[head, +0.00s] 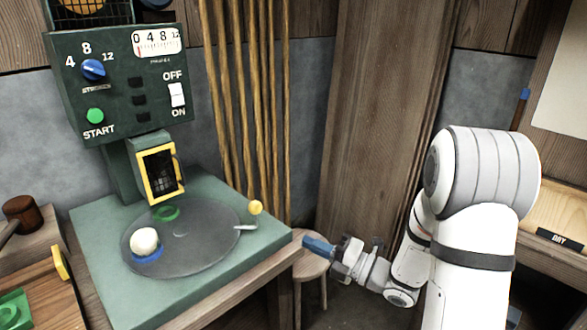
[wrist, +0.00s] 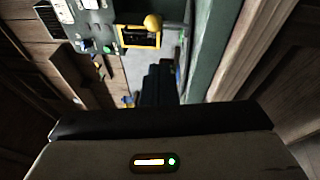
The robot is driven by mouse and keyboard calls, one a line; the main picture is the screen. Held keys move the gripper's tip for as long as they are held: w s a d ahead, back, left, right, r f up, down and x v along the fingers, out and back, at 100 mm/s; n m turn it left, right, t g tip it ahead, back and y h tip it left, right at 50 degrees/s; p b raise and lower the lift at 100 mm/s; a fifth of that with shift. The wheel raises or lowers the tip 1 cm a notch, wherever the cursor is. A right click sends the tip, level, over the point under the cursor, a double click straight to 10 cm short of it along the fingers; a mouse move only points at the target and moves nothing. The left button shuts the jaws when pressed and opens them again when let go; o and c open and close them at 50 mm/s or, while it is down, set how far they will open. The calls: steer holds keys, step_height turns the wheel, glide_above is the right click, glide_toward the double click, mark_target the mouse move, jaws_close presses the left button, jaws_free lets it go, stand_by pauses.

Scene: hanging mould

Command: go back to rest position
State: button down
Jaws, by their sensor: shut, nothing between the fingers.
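My gripper (head: 308,241) is at the end of my white arm, low and right of the green machine's table (head: 215,285) in the head view. Its blue fingers point left towards the table's right corner. It is shut and empty. In the wrist view the dark fingers (wrist: 158,84) lie close together with nothing between them. I cannot tell the exact gap between the fingertips and the table corner.
The machine's control panel (head: 120,85) stands at the back left. A round plate (head: 190,250) carries a white ball (head: 144,241) on a blue ring. A wooden stool (head: 311,267) stands behind my gripper. A wooden post (head: 375,110) rises behind.

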steer(key=w+d+r+m+t+h+p, duration=0.35)
steer(key=w+r+m+h+p, duration=0.2)
steer(key=r+m+h, duration=0.2)
steer(key=s+d+r+m+g+h+p, duration=0.2)
steer(key=s+d+r+m+h+p, duration=0.3)
steer(key=d+m+h, duration=0.4)
steer(key=s+a+r+m+g+p, duration=0.1)
steer(key=s+r+m+g+p, duration=0.3)
steer(key=s+m, duration=0.3)
steer(key=s+a+r+m+g+p, duration=0.2)
steer(key=s+r+m+g+p, duration=0.2)
steer(key=s+m, duration=0.4)
steer(key=s+r+p, duration=0.1)
steer(key=s+r, duration=0.1)
steer(key=s, duration=0.3)
steer(key=shift+s+a+r+p, duration=0.2)
steer(key=shift+s+p, duration=0.15)
steer(key=shift+g, duration=0.25)
